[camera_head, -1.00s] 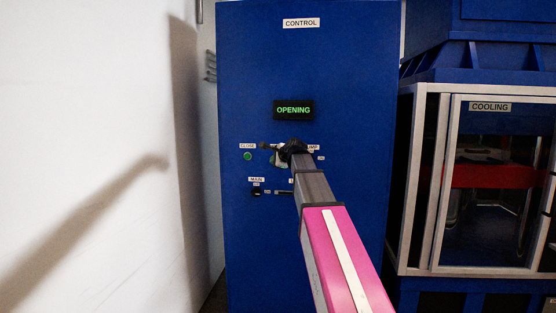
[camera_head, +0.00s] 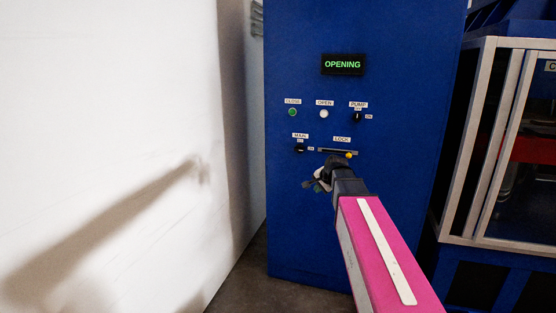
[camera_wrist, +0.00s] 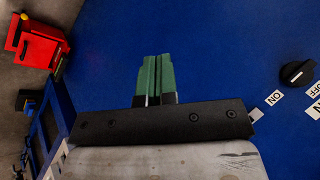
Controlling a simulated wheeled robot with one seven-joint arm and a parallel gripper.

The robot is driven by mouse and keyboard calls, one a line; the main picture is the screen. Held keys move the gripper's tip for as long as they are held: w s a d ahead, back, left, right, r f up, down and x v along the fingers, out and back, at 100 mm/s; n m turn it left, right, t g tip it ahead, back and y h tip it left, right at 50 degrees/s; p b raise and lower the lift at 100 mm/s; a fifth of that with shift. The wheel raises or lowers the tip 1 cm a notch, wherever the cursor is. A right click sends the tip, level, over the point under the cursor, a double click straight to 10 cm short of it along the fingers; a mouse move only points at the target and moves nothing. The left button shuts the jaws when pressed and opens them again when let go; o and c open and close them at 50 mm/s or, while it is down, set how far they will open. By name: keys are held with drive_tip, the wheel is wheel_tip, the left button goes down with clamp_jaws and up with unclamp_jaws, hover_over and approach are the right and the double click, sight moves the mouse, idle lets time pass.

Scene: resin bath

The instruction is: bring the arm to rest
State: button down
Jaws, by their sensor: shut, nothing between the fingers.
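My gripper (camera_head: 314,184) is at the end of my pink arm, in front of the blue control cabinet (camera_head: 310,235), below the row of switches. In the wrist view its two green fingers (camera_wrist: 155,77) are shut together with nothing between them. The blue panel fills the space beyond the fingertips. I cannot tell the exact gap to it, and no control is between the fingers.
The cabinet carries a display (camera_head: 343,64) reading OPENING, a green CLOSE button (camera_head: 293,112), a white OPEN button (camera_head: 324,114), a PUMP knob (camera_head: 357,117), a MAIN knob (camera_head: 299,149) and a LOCK slot with a yellow knob (camera_head: 348,155). A white wall (camera_head: 110,90) stands left. A framed glass door (camera_head: 515,150) is right.

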drive_tip(key=s+d+f+n+g+h, duration=0.1)
drive_tip(key=s+f+n+g, duration=0.5)
drive_tip(key=s+f, duration=1.7)
drive_tip(key=s+n+h, duration=0.1)
drive_tip(key=n, duration=0.2)
drive_tip(key=shift+s+d+f+n+g+h, duration=0.2)
drive_tip(key=shift+d+n+g+h, duration=0.05)
drive_tip(key=shift+n+g+h, duration=0.15)
